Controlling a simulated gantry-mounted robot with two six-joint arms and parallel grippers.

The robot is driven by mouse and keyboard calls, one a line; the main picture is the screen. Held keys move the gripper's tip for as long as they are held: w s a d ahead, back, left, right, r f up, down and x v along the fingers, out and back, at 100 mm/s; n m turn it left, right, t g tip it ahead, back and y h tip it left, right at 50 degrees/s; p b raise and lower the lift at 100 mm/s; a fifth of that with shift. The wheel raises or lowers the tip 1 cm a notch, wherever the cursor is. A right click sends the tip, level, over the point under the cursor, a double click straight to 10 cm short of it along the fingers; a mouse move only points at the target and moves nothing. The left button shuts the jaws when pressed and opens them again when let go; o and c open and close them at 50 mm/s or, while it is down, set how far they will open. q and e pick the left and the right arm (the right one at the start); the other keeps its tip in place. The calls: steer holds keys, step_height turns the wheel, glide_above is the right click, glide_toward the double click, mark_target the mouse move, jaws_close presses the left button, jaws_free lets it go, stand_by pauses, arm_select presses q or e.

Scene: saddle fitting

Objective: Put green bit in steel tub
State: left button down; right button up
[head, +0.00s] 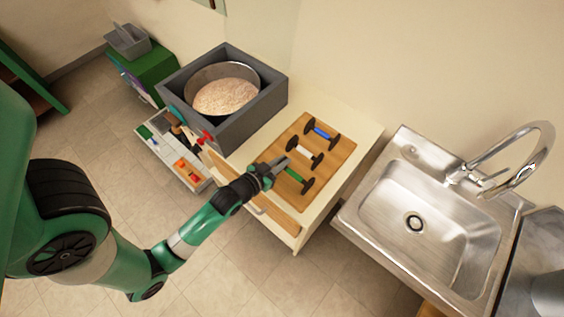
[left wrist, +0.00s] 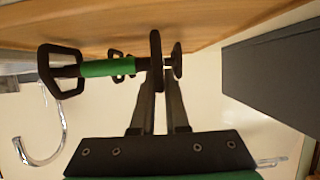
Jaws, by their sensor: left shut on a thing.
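The green bit (head: 294,174) is at the near end of the wooden board (head: 325,148), its green bar between dark end pieces. My left gripper (head: 279,164) is shut on its end nearest the grey box. In the left wrist view, the green bit (left wrist: 108,67) extends left from my left gripper (left wrist: 164,80), close to the wood. I cannot tell whether it touches the board. The round steel tub (head: 250,73) stands inside the grey box, filled with pale grainy stuff. My right gripper is out of view.
A blue bit (head: 321,133) and a white bit (head: 305,149) lie farther back on the board. The grey box (head: 272,100) has raised walls around the tub. A steel sink (head: 385,185) with a tall faucet is at right. An open drawer (head: 160,150) with small items is at left.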

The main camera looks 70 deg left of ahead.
arm_select(q)
steer(key=shift+f, duration=0.15)
steer(key=c, duration=0.9)
jaws_free()
steer(key=shift+s+r, duration=0.1)
steer(key=shift+r, duration=0.15)
steer(key=p+v, duration=0.1)
steer(key=v, duration=1)
steer(key=shift+s+d, duration=0.3)
steer(key=shift+d, duration=0.05)
